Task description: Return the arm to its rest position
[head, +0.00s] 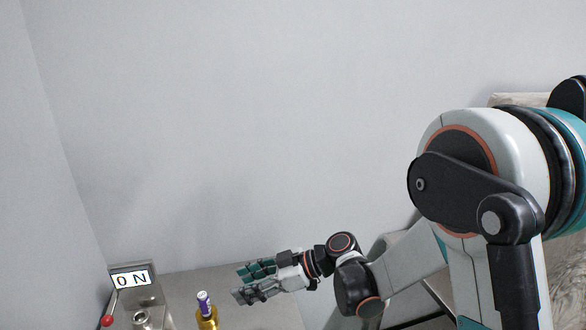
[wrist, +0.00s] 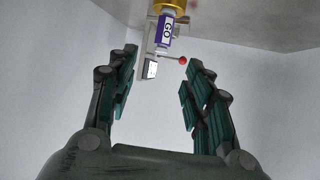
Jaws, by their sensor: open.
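My gripper (head: 252,282) is at the end of my arm, reaching left over the table in the head view. In the wrist view, my gripper (wrist: 158,80) has its two teal-padded fingers spread wide with nothing between them. A purple-and-white item (head: 204,302) stands upright on a gold holder (head: 207,320), left of my gripper and apart from it. In the wrist view the item (wrist: 166,28) reads "GO" and shows beyond the fingertips, with the gold holder (wrist: 170,5) above it.
A metal machine with an "ON" sign (head: 132,279) stands at the left, by a red-knobbed lever (head: 107,320). The red knob (wrist: 183,61) also shows in the wrist view. The grey table (head: 185,285) meets a bare wall (head: 250,120) behind. The space above the table is clear.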

